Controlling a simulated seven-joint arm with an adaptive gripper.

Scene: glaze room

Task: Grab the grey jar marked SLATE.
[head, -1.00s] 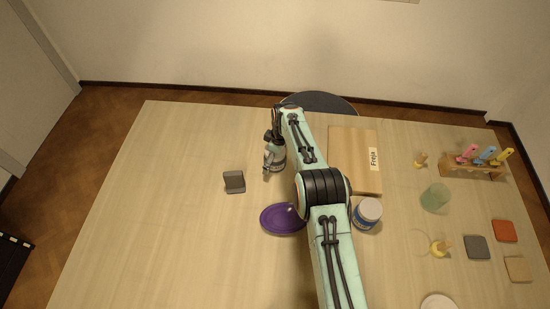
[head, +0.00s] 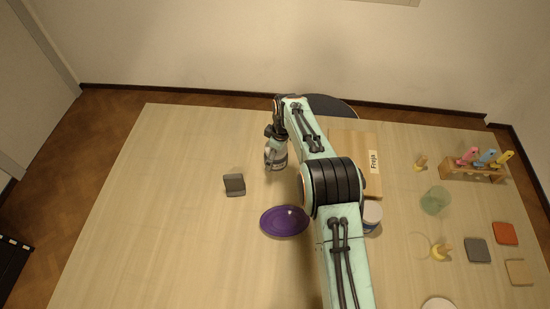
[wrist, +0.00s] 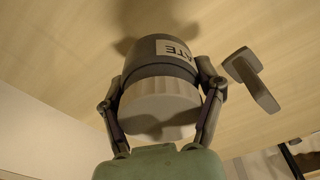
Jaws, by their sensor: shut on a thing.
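The grey jar (wrist: 162,57) has a pale ribbed lid and a white label whose visible letters read "ATE". My gripper (wrist: 160,95) has one finger on each side of the jar near its lid, and is shut on it. In the wrist view a shadow lies on the table beside the jar; I cannot tell whether the jar touches the table. In the head view my gripper (head: 275,157) is near the back middle of the table, and the arm partly hides the jar.
A small grey stand (head: 234,184) is close by, also in the wrist view (wrist: 250,78). A purple plate (head: 284,221) lies in front. A wooden board (head: 371,142) marked "Freja" and a white-and-blue jar (head: 373,214) are right, partly behind my arm. The table's left side is clear.

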